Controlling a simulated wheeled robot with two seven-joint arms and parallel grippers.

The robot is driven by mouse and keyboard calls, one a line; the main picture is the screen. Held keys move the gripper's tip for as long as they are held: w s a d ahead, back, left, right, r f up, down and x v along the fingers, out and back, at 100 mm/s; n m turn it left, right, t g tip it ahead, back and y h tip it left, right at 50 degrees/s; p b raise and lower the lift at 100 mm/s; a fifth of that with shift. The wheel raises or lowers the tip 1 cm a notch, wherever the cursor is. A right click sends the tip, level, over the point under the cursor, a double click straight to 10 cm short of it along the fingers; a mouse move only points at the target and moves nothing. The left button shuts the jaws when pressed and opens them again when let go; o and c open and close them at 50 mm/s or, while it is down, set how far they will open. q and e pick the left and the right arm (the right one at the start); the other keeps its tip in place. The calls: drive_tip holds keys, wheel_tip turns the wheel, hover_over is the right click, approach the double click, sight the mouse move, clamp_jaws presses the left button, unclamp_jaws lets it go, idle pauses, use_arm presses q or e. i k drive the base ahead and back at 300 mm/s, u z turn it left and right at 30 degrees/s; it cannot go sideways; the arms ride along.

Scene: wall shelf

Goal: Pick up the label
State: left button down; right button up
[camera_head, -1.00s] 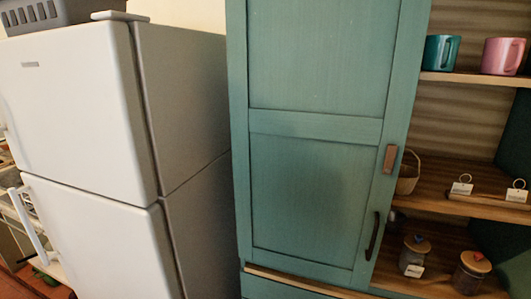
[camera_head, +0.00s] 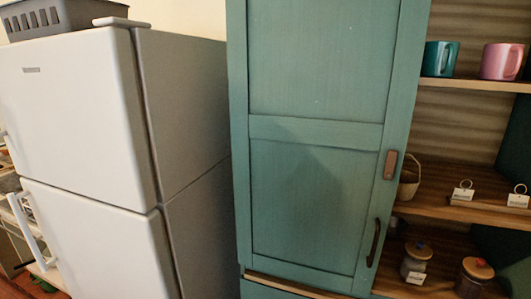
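Two small white labels with rings stand on the middle shelf at the right. One label (camera_head: 462,194) is nearer the cabinet door, and the other label (camera_head: 517,200) is close to the right edge of the view. A third white label (camera_head: 415,278) is at the front of a jar on the lower shelf. The print on them is too small to read. Neither of my grippers is in view.
A tall teal cabinet door (camera_head: 310,190) is shut left of the shelves. A white fridge (camera_head: 80,110) stands further left with a grey basket (camera_head: 65,17) on top. A teal mug (camera_head: 438,58), a pink mug (camera_head: 501,62), a small basket (camera_head: 408,184) and lidded jars (camera_head: 474,274) occupy the shelves.

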sight(464, 194)
drive_tip(key=z, duration=1.55)
